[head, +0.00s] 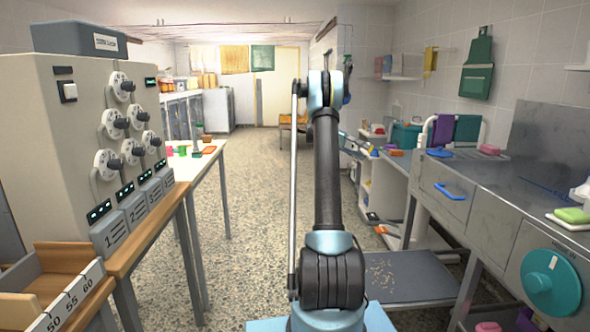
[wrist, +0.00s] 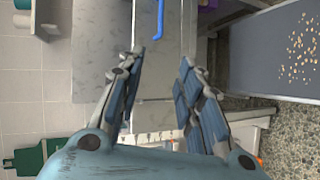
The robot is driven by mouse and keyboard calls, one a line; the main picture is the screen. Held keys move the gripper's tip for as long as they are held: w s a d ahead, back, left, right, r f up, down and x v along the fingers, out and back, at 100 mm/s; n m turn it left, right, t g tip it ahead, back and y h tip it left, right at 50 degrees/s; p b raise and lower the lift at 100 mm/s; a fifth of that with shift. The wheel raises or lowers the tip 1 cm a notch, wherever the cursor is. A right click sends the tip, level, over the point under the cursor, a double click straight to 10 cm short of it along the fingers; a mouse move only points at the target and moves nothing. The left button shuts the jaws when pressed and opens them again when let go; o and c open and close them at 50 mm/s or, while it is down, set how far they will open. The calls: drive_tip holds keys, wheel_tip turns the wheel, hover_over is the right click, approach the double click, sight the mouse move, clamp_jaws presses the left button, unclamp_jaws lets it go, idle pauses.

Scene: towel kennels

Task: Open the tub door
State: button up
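The grey metal tub (head: 487,207) stands at the right in the head view. Its front has a door panel (head: 438,203) with a blue bar handle (head: 455,191); the panel looks closed. In the wrist view the blue handle (wrist: 158,20) is at the top centre, beyond my fingertips, on a pale grey panel (wrist: 172,72). My gripper (wrist: 160,72) is open and empty, its two fingers wide apart and not touching the handle. In the head view my arm rises in the middle, and I cannot make out the gripper there.
A grey step (head: 412,277) with scattered crumbs lies below the tub front. A large teal dial (head: 550,284) is on the cabinet at the near right. A control cabinet (head: 62,125) and wooden bench (head: 160,236) stand at the left. The speckled floor (head: 258,200) between is mostly clear.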

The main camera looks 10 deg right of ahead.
drive_tip(key=s+a+r+n+t+y, duration=0.2)
drive_tip(key=s+a+n+t, duration=0.1)
drive_tip(key=s+a, duration=0.65)
drive_tip(key=s+a+r+n+t+y, duration=0.25)
drive_tip(key=s+a, duration=0.45)
drive_tip(key=s, duration=0.6)
drive_tip(key=s+a+f+n+t+y, duration=0.1)
drive_tip(key=s+a+f+t+y, duration=0.1)
drive_tip(key=s+a+f, duration=0.7)
drive_tip(key=s+a+f+n+t+y, duration=0.1)
drive_tip(key=s+a+f+t+y, duration=0.2)
drive_tip(key=s+a+f, duration=0.7)
drive_tip(key=s+y, duration=0.1)
drive_tip(key=s, duration=0.3)
drive_tip(key=shift+s+f+n+t, duration=0.3)
drive_tip(key=shift+s+n+t, duration=0.05)
drive_tip(key=shift+s, duration=0.05)
drive_tip(key=shift+s+a+f+y, duration=0.15)
drive_tip(key=shift+f+y, duration=0.05)
drive_tip(key=shift+y, duration=0.15)
clamp_jaws()
